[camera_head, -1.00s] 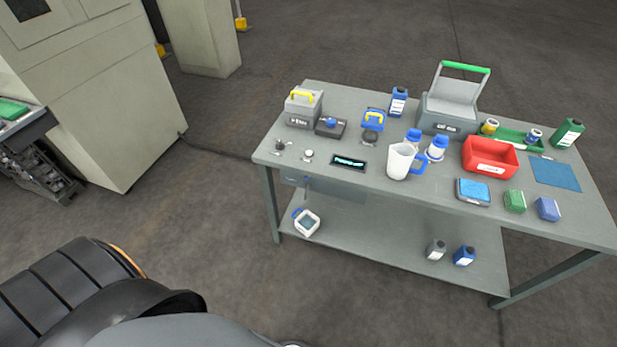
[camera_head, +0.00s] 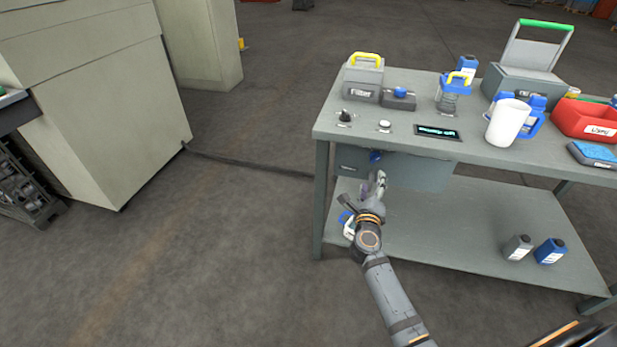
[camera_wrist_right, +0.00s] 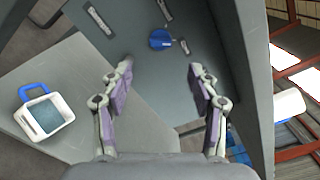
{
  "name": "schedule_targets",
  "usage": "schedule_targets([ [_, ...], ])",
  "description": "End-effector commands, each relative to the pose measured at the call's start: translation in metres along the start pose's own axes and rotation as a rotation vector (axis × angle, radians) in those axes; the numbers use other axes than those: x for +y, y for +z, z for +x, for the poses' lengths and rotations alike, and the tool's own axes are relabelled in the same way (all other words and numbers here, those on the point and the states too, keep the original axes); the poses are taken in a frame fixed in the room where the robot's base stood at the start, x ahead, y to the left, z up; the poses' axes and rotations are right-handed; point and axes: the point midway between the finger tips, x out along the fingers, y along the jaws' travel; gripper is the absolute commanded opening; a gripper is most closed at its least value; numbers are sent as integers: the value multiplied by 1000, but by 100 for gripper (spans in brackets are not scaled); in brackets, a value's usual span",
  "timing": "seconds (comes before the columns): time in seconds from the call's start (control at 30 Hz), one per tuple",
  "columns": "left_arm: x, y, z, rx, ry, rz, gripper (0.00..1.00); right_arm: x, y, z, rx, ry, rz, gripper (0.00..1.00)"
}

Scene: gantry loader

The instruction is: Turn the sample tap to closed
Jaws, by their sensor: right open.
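The sample tap appears as a blue handle (camera_head: 376,156) on the grey front panel (camera_head: 425,172) under the workbench's top, near its left end. My right gripper (camera_head: 377,183) is just below and in front of the tap. In the wrist view the right gripper (camera_wrist_right: 160,68) has its fingers spread, with nothing between them and the tap apart from them. The exact angle of the handle is hard to tell. My left gripper is not in view.
The workbench (camera_head: 480,150) holds a black knob (camera_head: 345,116), a white button (camera_head: 385,125), a small display (camera_head: 437,132) and a white jug (camera_head: 508,122). A white container with a blue handle (camera_wrist_right: 44,113) stands on the lower shelf.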

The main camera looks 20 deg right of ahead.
Motion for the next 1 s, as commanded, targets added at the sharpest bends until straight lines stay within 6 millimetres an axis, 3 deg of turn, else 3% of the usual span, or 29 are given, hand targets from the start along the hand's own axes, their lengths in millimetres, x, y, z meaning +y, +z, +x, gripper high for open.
schedule_targets([
  [0.27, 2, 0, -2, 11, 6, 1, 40, -4, 2, 11, 5, -5, 37, 60],
  [0.7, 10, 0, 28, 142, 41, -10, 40, -2, 0, 94, 5, -4, 34, 60],
  [1.0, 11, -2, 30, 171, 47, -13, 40, -4, 1, 106, 6, -3, 32, 60],
])
